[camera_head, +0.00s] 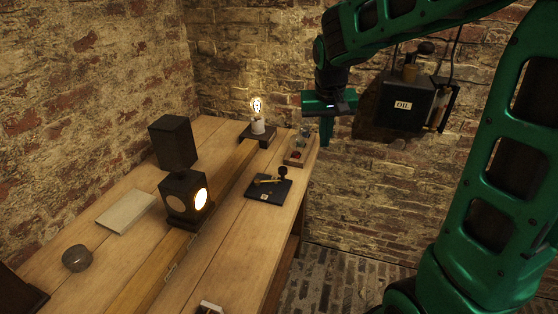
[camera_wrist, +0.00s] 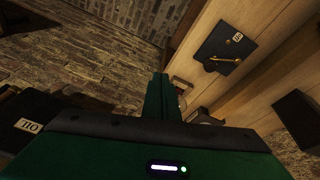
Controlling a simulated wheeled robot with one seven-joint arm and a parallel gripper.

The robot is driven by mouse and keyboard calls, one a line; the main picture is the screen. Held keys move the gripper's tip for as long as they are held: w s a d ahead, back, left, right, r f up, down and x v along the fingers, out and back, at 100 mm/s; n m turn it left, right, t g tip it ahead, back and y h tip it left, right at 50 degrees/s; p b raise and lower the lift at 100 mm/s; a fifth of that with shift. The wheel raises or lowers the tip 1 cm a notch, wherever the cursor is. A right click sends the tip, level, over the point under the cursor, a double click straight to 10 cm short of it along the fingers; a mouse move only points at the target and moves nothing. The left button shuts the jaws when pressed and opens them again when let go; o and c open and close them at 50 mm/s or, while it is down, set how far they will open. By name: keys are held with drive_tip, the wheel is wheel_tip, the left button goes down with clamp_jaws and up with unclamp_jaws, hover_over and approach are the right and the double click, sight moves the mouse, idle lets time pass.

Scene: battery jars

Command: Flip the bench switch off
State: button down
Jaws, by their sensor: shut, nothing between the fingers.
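The bench switch appears to be the dark square plate with a brass lever and dark knob (camera_head: 269,187), lying on the wooden bench (camera_head: 140,237) near its right edge. It also shows in the wrist view (camera_wrist: 225,47), with a small pale label on the plate. I cannot tell from its lever whether it is on or off. My gripper (camera_head: 326,142) is shut and empty, pointing down, behind and to the right of the switch and apart from it. In the wrist view its fingers (camera_wrist: 164,97) are together.
A lit bulb (camera_head: 257,106) stands on a dark base at the far end. A small wooden tray (camera_head: 299,152) with a glass jar is close to my gripper. A black lamp (camera_head: 185,197) glows on the bench. A black OIL box (camera_head: 405,103) hangs on the brick wall.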

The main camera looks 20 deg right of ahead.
drive_tip(key=w+a+f+n+t, duration=0.1)
drive_tip(key=w+a, duration=0.8)
drive_tip(key=shift+f+y, duration=0.25)
drive_tip(key=shift+y, duration=0.15)
drive_tip(key=shift+a, duration=0.1)
drive_tip(key=x, duration=0.9)
drive_tip(key=shift+f, duration=0.35)
drive_tip(key=shift+s+f, duration=0.15)
drive_tip(key=shift+f, duration=0.05)
drive_tip(key=shift+s+a, duration=0.2)
drive_tip(key=shift+s, duration=0.65)
drive_tip(key=shift+s+a, duration=0.15)
drive_tip(key=shift+s, duration=0.65)
